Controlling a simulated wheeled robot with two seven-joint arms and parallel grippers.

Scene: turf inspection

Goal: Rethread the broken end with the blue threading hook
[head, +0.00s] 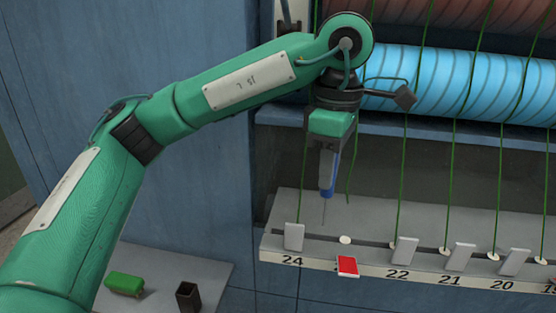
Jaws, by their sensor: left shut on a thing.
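My left gripper (327,180) points down above the numbered shelf (430,275) and is shut on the blue threading hook (331,172). The hook's thin metal shank hangs down from the jaws, its tip above the shelf and apart from it. A loose green yarn end (350,180) hangs just right of the gripper and stops above the shelf. Below it is a white eyelet (345,240) with no yarn seen in it. A red tag (347,266) sits in front of this eyelet, between 24 and 22, covering the number. My right gripper is not in view.
Other green yarns (402,180) run down to the shelf beside grey upright plates (405,250). A blue ribbed roll (460,85) lies behind, with a reddish roll (450,12) above. A lower-left tray (205,270) bears a green block (125,284) and a dark open box (188,296).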

